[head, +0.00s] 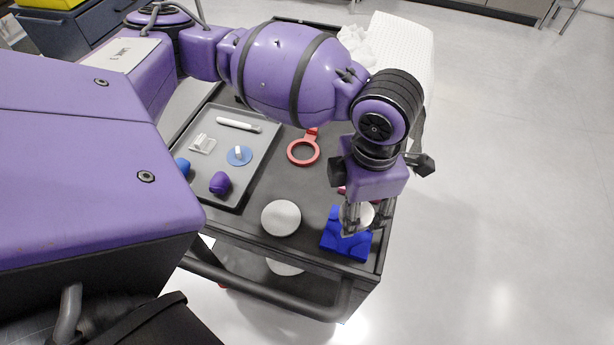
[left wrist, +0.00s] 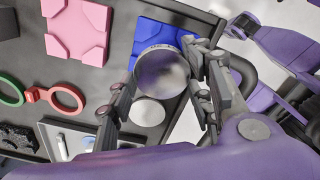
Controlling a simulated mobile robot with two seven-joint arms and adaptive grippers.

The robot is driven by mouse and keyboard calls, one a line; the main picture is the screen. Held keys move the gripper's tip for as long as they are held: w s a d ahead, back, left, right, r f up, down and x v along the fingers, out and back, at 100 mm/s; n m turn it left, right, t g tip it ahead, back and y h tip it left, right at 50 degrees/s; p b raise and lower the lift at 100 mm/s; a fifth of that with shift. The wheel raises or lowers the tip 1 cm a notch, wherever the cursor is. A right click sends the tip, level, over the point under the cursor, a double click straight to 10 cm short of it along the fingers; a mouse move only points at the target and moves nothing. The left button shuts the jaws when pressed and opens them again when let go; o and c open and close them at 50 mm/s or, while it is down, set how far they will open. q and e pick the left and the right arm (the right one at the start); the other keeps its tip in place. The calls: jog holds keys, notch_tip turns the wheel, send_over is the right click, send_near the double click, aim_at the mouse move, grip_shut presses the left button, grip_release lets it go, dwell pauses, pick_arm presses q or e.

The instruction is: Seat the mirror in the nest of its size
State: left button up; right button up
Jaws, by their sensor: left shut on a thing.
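My left gripper (head: 352,222) is shut on the mirror (left wrist: 162,74), a round reflective disc with a metal rim, between its two fingers in the left wrist view (left wrist: 155,108). The mirror is at the blue nest (head: 346,246), a block at the cart's front right corner. The blue nest also shows behind the mirror in the left wrist view (left wrist: 172,35). The mirror and fingers hide its middle, and I cannot tell whether they touch. A pink nest (left wrist: 78,28) lies beside it. My right gripper seems to be the dark shape (left wrist: 243,26) at the upper right there; its fingers are unclear.
A pale round disc (head: 281,218) lies on the cart left of the blue nest. A red ring with a handle (head: 303,152) lies farther back. A grey tray (head: 232,190) holds several small items. A black rail runs along the cart's near edge.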

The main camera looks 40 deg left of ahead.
pick_arm(q)
jog(key=shift+s+a+m, duration=0.15)
jog(key=shift+a+m, duration=0.05)
jog(key=shift+m, duration=0.1)
jog(key=shift+a+f, duration=0.1)
jog(key=shift+f, duration=0.15)
jog(key=shift+f+b, duration=0.25)
jog(key=shift+b, duration=0.1)
jog(key=shift+f, duration=0.3)
notch_tip(320, 180, down, 3)
jog(key=shift+r+b, duration=0.2)
jog(key=shift+b, duration=0.95)
jog(key=shift+f, duration=0.55)
jog(key=shift+f+b, duration=0.3)
jog(key=shift+f, duration=0.1)
pick_arm(e)
jog(key=f, duration=0.2)
jog(key=s+f, duration=0.1)
jog(key=shift+a+f, duration=0.2)
jog(key=shift+a, duration=0.1)
pick_arm(q)
jog(key=shift+r, duration=0.1)
pick_arm(e)
jog(key=shift+s+d+f, duration=0.1)
jog(key=shift+s+f, duration=0.05)
jog(key=shift+s, duration=0.3)
